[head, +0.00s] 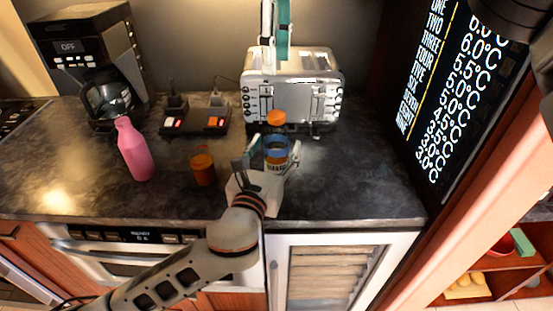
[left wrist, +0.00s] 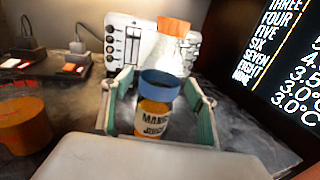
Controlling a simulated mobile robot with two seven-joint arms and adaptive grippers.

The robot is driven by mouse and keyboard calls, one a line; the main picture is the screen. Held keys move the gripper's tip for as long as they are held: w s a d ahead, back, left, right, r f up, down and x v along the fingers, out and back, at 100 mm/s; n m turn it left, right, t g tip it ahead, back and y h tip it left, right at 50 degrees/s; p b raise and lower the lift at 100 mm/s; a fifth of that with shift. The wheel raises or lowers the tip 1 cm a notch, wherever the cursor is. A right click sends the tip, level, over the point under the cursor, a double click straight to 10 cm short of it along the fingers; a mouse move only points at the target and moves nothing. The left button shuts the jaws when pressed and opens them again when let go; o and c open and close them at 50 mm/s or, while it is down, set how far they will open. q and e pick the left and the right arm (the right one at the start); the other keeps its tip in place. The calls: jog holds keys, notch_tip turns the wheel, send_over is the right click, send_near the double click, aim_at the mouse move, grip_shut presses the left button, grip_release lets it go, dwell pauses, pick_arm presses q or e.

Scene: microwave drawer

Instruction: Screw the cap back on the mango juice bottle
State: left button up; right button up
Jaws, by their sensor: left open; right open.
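The mango juice bottle (head: 277,164) stands upright on the dark counter, in front of the toaster. It is a small amber jar with a white label, also in the left wrist view (left wrist: 153,121). A blue cap (left wrist: 160,85) sits on its top; I cannot tell whether it is screwed tight. My left gripper (head: 268,160) is open, its teal-padded fingers on either side of the bottle, with a gap visible in the left wrist view. My right gripper (head: 275,42) is open and empty, higher up above the toaster.
A clear bottle with an orange cap (head: 276,118) stands just behind the juice, before the silver toaster (head: 292,75). A power strip (head: 194,121) and coffee maker (head: 85,45) are farther back.

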pick_arm(q)
jog(key=v, duration=1.1)
